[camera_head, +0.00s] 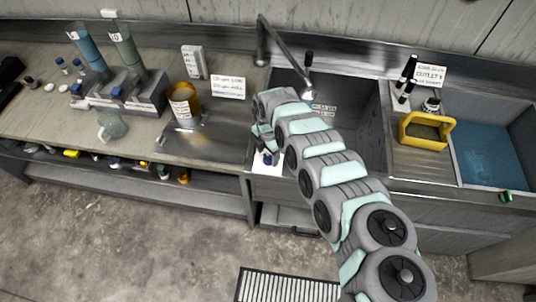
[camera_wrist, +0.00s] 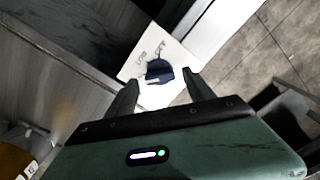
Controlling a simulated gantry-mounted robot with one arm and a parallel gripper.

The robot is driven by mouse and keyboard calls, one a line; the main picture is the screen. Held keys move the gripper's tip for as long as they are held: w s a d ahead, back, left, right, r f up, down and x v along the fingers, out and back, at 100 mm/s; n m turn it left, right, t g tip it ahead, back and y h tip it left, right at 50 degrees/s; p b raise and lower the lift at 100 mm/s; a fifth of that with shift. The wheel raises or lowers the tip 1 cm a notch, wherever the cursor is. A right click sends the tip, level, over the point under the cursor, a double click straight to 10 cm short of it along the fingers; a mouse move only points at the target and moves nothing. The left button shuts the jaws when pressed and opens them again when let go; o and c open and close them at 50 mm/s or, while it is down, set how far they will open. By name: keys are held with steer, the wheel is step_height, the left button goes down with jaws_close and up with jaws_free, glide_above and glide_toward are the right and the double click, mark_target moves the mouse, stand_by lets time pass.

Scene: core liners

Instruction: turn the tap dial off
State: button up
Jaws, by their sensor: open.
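A dark blue dial (camera_wrist: 158,72) sits on a white plate with printed lettering (camera_wrist: 183,54) in the wrist view. The lettering is too blurred to read surely. The dial also shows small in the head view (camera_head: 267,158), on the front of the sink unit, partly hidden by my gripper. My gripper (camera_wrist: 160,82) is open, with one finger on either side of the dial in the picture. I cannot tell whether the fingers touch it. In the head view my gripper (camera_head: 262,142) is at the sink's front edge. A metal tap (camera_head: 284,52) stands behind the sink.
The grey sink basin (camera_head: 360,125) lies behind my arm. A yellow caddy (camera_head: 427,132) and black bottles stand to its right, beside a blue-floored basin (camera_head: 490,157). An amber container (camera_head: 185,104) and a glass jug (camera_head: 112,126) stand on the left counter. The floor in front is mostly clear.

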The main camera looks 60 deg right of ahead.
steer(key=shift+s+f, duration=0.1)
steer(key=shift+f, duration=0.15)
steer(key=shift+c, duration=0.3)
jaws_close()
